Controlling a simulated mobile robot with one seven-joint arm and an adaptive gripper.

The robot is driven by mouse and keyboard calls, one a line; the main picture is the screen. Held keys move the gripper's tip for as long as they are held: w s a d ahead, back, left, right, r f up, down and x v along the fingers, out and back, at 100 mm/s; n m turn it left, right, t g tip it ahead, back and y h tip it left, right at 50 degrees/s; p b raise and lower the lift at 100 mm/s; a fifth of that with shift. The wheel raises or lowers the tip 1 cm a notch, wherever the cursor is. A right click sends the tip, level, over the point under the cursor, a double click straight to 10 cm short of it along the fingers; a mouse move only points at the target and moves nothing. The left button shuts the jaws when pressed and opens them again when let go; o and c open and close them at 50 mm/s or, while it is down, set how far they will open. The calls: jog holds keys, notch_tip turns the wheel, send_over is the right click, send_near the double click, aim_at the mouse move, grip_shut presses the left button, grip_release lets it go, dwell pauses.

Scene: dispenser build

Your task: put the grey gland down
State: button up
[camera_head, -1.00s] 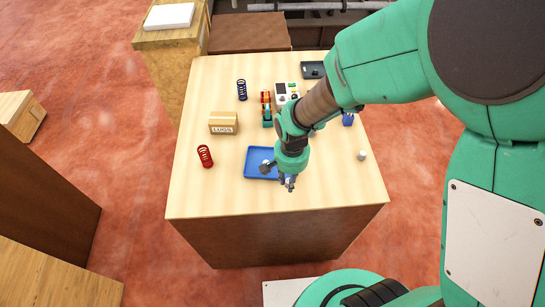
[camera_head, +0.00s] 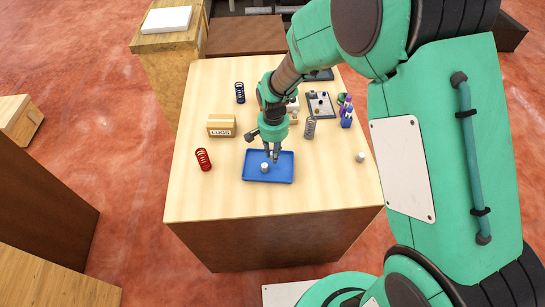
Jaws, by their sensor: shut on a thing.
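My gripper (camera_head: 273,156) points down over the blue tray (camera_head: 283,179), near its back edge. It is shut on the grey gland, a small piece at the fingertips that I can hardly tell apart from the fingers. I cannot tell whether the gland touches the tray floor. A pale grey-white cylinder (camera_head: 264,167) stands in the tray, just left of and in front of the fingertips.
A cardboard box marked LUGS (camera_head: 221,125), a red spring (camera_head: 203,159) and a blue spring (camera_head: 240,92) stand left. A grey spring (camera_head: 310,128), a parts tray (camera_head: 321,105), a blue object (camera_head: 347,117) and a whitish piece (camera_head: 360,157) are right. The table front is clear.

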jog(key=shift+w, duration=0.2)
jog(key=shift+w+a, duration=0.1)
jog(key=shift+w, duration=0.1)
jog(key=shift+w+f, duration=0.1)
jog(key=shift+f, duration=1.7)
jog(key=o, duration=0.8)
jog(key=shift+f, duration=0.1)
jog(key=shift+o, duration=0.2)
notch_tip(320, 180, up, 12)
jog(key=shift+r, duration=0.15)
